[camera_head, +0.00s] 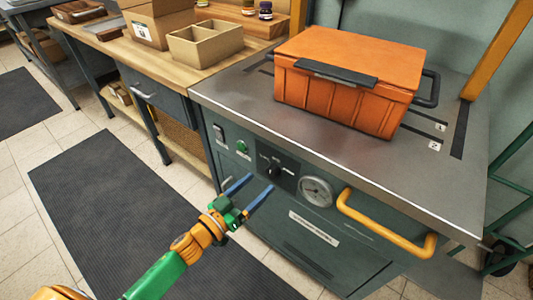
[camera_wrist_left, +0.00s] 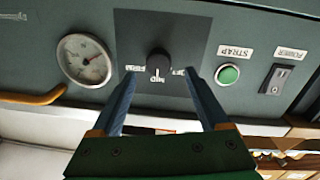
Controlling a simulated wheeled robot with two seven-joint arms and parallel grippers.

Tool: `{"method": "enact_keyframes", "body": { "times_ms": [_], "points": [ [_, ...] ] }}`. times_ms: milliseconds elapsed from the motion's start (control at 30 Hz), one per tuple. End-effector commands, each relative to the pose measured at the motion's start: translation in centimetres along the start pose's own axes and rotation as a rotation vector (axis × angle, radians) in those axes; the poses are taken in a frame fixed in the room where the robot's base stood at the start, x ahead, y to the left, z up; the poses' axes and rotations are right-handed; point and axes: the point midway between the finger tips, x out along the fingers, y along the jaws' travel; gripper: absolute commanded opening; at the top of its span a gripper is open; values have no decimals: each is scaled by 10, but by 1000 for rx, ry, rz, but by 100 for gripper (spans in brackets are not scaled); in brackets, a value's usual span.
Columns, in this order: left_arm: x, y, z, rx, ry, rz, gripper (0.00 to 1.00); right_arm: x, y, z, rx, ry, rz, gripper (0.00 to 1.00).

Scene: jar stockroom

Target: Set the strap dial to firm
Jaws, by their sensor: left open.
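The black strap dial (camera_head: 273,171) is on a dark panel on the front of the green machine. In the left wrist view the dial (camera_wrist_left: 158,62) appears upside down, with labels that look like FIRM, MID and perhaps OFF. Its pointer seems to face MID, though the mark is small. My left gripper (camera_head: 259,183) is open and empty in front of the dial. In the left wrist view its blue fingers (camera_wrist_left: 162,77) are spread to either side of the dial, apparently not touching it. My right gripper is not in view.
A round gauge (camera_head: 316,191) and a yellow handle (camera_head: 386,223) are right of the dial. A green button (camera_head: 242,147) and power switch (camera_head: 219,131) are left of it. An orange case (camera_head: 349,79) sits on the machine top. A wooden bench (camera_head: 176,62) with boxes adjoins.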

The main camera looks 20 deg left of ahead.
Motion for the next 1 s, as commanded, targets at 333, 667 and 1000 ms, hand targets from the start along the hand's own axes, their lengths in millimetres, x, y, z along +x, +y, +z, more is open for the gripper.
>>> {"method": "enact_keyframes", "body": {
  "times_ms": [333, 667, 1000],
  "points": [
    [45, 0, 0, 0, 3, 1, 78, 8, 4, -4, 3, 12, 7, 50],
    [45, 0, 0, 0, 4, 2, 35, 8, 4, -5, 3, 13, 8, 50],
    [45, 1, -1, 12, 4, 2, 0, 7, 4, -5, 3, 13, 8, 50]
  ]
}}
